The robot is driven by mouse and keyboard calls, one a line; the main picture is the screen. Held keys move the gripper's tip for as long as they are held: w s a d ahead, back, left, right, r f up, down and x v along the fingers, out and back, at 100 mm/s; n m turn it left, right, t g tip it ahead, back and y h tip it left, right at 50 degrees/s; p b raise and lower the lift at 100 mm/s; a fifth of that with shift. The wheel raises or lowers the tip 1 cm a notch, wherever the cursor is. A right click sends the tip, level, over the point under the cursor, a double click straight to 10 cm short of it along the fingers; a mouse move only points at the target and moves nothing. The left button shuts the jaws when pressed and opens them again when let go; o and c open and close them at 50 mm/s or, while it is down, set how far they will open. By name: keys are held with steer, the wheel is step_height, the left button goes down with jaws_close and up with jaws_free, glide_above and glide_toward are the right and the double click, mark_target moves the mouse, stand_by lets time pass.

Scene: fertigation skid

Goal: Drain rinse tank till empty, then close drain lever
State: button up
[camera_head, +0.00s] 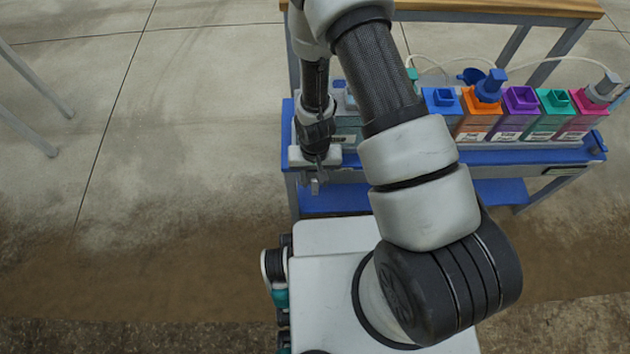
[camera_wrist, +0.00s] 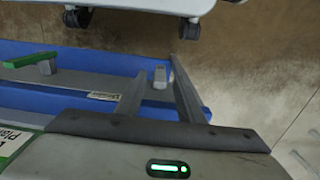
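My gripper (camera_wrist: 156,66) is open, its two fingers apart. A small grey upright peg (camera_wrist: 160,77) shows between the fingers in the wrist view; I cannot tell whether they touch it or whether it is the drain lever. A green handle (camera_wrist: 30,60) lies farther left on the same grey rail. In the head view my gripper (camera_head: 318,180) is at the front left of the blue bench, its fingers too small to read. A pale grey-green container (camera_head: 347,127) stands behind it, partly hidden by my arm; I cannot tell if it is the rinse tank. No liquid level is readable.
Several coloured containers, including an orange one (camera_head: 477,115), stand along the blue bench (camera_head: 530,157), with pale hoses behind them. A wooden-topped table (camera_head: 500,8) is at the back.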

steer(key=shift+f, duration=0.35)
jaws_close()
